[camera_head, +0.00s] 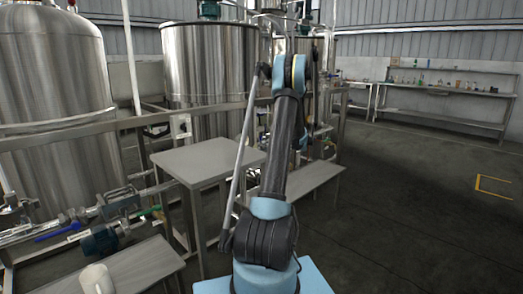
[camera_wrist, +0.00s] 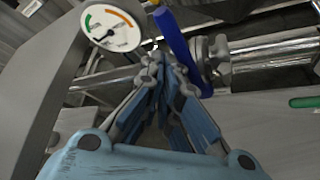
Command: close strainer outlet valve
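In the wrist view a long blue lever handle (camera_wrist: 178,42) stands tilted at a metal pipe with a valve body (camera_wrist: 218,56). Which valve this is cannot be read from a label. My gripper (camera_wrist: 166,64) has its fingers drawn together, with the tips just left of the blue handle. The handle passes beside the fingertips and does not appear to be between them. Whether they touch it cannot be told. In the head view my arm blocks the middle, and the gripper's fingers cannot be made out.
A round dial gauge (camera_wrist: 112,27) is close at the upper left of the fingers, and a green handle (camera_wrist: 304,102) lies at the right. In the head view a grey table (camera_head: 205,160) stands beside my arm, before steel tanks (camera_head: 210,65). The floor at right (camera_head: 420,210) is clear.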

